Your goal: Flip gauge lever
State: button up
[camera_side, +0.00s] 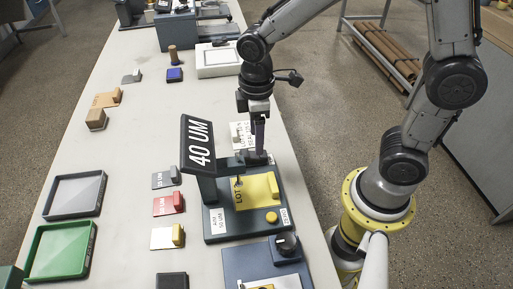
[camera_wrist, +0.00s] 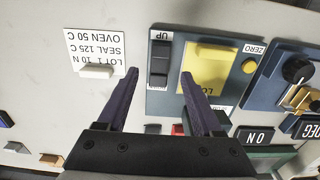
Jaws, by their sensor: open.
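The gauge (camera_side: 222,226) is a dark blue base with a yellow sheet (camera_side: 257,190) marked LOT on it and a tilted black display (camera_side: 197,145) reading 40 UM. In the wrist view, a dark block that looks like the lever (camera_wrist: 159,62) stands at the gauge's edge beside an UP label (camera_wrist: 165,36). My gripper (camera_side: 259,155) is low over the back end of the gauge in the side view. In the wrist view, my gripper (camera_wrist: 160,75) is open and empty, its fingers on either side of the dark block. Contact cannot be told.
A white card (camera_wrist: 94,50) with a small block lies beside the gauge. A yellow ZERO button (camera_side: 272,217) is on the gauge. Another blue device (camera_side: 237,262) stands in front. Sample cards, a green tray (camera_side: 32,252) and a grey tray (camera_side: 50,202) lie left.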

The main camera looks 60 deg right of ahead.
aim_at(254, 155)
jog(key=shift+f, duration=2.55)
grip_shut()
